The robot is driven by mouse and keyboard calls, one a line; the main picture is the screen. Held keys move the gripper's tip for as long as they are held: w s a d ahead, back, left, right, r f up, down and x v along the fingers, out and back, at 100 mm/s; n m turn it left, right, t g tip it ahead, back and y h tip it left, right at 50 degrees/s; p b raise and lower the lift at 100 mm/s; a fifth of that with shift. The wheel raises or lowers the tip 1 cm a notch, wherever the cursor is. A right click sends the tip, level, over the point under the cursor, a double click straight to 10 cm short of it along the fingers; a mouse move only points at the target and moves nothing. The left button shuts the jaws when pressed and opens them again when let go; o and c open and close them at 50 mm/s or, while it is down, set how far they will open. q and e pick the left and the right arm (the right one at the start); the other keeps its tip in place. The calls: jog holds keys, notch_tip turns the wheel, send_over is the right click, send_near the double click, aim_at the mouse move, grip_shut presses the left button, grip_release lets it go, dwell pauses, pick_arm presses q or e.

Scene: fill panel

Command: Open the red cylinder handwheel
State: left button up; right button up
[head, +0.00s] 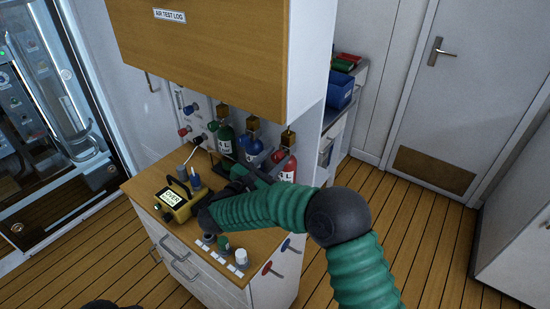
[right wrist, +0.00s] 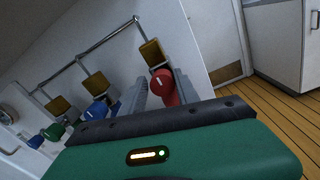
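The red cylinder (head: 289,171) stands at the right end of a row of three against the white panel, partly behind my right arm. In the right wrist view its red handwheel (right wrist: 161,81), with a white mark, faces me between the finger ends. My right gripper (right wrist: 160,90) is open, one finger on each side of the handwheel. I cannot tell whether the fingers touch it. In the head view the right gripper (head: 262,172) is dark and partly hidden, reaching toward the red cylinder. My left gripper is not clearly in view.
A green cylinder (head: 224,138) and a blue cylinder (head: 252,150) stand left of the red one. A yellow meter (head: 174,204) and small knobs sit on the wooden counter (head: 147,186). A wooden-fronted cabinet (head: 205,45) hangs above. The floor at right is clear.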

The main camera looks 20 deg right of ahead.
jog(key=shift+c, duration=1.2)
jog(key=shift+d, duration=0.25)
grip_shut()
jog(key=shift+r, duration=0.1)
jog(key=shift+a, duration=0.1)
